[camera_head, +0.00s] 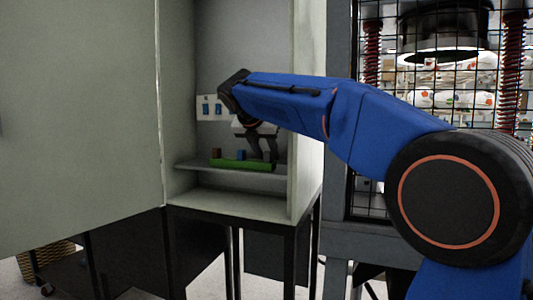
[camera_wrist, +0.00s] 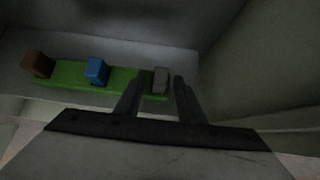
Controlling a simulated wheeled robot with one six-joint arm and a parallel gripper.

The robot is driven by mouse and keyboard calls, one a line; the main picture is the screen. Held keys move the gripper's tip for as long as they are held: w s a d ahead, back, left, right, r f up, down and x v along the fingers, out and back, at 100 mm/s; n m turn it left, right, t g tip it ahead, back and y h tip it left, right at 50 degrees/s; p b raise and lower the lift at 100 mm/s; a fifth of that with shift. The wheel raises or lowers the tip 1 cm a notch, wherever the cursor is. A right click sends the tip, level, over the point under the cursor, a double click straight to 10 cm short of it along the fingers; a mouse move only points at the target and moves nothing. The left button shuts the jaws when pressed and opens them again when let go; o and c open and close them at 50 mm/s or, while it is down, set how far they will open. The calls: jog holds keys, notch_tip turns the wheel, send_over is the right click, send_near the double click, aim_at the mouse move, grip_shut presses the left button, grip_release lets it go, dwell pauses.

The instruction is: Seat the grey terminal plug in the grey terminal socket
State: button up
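The grey terminal plug (camera_wrist: 161,79) stands upright at the right end of a green strip (camera_wrist: 72,75). My gripper (camera_wrist: 159,82) is open, with one finger on each side of the grey plug in the wrist view; I cannot tell whether either finger touches it. In the head view my gripper (camera_head: 262,150) points down over the right part of the green strip (camera_head: 240,165), inside the cabinet, and the grey plug cannot be made out. A white panel (camera_head: 200,103) with blue parts is on the cabinet's back wall. A grey socket cannot be made out; my arm hides the panel's right side.
A blue plug (camera_wrist: 96,71) and a brown plug (camera_wrist: 37,64) stand on the strip left of the grey one. The strip rests on a shelf (camera_head: 190,166). The cabinet's right wall (camera_head: 307,150) is close to my gripper. The open door (camera_head: 75,120) stands at left.

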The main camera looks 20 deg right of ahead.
jog(key=shift+r, duration=0.1)
jog(key=v, duration=1.2)
jog(key=s+d+f+m+g+y, duration=0.1)
jog(key=s+d+f+m+y, duration=0.1)
jog(key=s+d+f+m, duration=0.5)
jog(key=s+d+f+m+g+y, duration=0.1)
jog(key=s+d+f+m, duration=0.45)
jog(key=s+f, duration=0.7)
jog(key=s+f+m+y, duration=0.1)
jog(key=s+f+m, duration=0.7)
jog(key=f, duration=0.4)
jog(key=s+f+m+y, duration=0.1)
jog(key=s+f+m, duration=0.7)
jog(key=f, duration=0.5)
jog(key=shift+s+a+f+g, duration=0.2)
jog(key=shift+s+g, duration=0.1)
jog(key=shift+s, duration=0.2)
